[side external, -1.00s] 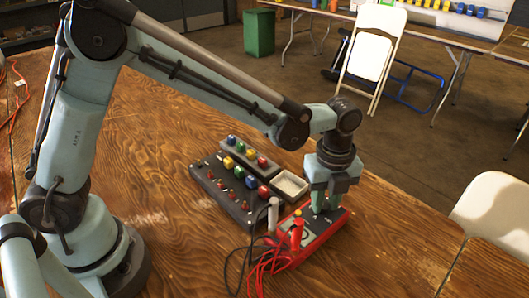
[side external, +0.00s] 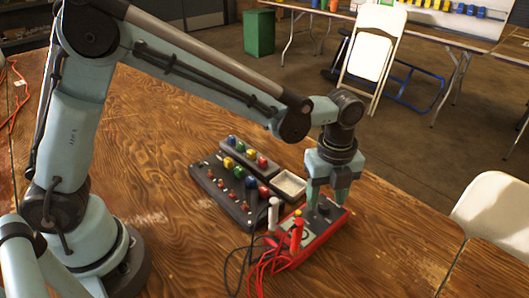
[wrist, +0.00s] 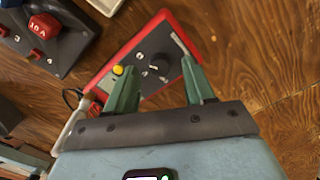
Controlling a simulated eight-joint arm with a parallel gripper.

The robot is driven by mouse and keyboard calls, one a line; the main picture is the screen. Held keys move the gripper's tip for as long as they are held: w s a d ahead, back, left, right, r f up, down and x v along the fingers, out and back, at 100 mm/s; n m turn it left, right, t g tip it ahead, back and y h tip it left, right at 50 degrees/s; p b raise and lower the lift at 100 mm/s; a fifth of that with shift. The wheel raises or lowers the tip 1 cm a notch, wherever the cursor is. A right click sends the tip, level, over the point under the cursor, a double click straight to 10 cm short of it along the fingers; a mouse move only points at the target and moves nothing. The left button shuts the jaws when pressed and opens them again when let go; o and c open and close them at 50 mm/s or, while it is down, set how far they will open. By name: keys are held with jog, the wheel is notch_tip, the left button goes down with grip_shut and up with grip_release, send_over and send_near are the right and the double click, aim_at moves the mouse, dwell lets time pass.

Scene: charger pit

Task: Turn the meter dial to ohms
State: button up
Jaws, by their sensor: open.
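The red-cased meter (side external: 312,238) lies on the wooden table, with a black dial (side external: 323,208) on its dark face. In the wrist view the dial (wrist: 158,66) is round and has a pale pointer mark; the scale lettering is too small to read. My gripper (side external: 327,203) is over the meter, pointing down. In the wrist view its green fingers (wrist: 160,72) are apart, one on each side of the dial, with gaps showing between them and the dial. I cannot tell the fingertips' exact height above the face.
A yellow button (wrist: 118,70) is on the meter beside the left finger. Red and white probes and red leads (side external: 268,262) crowd the meter's left side. A dark panel with coloured knobs (side external: 228,190) and a pale tray (side external: 288,186) stand close by. Table to the right is clear.

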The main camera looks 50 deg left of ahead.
aim_at(325, 204)
notch_tip(325, 204, up, 11)
dwell(0.4)
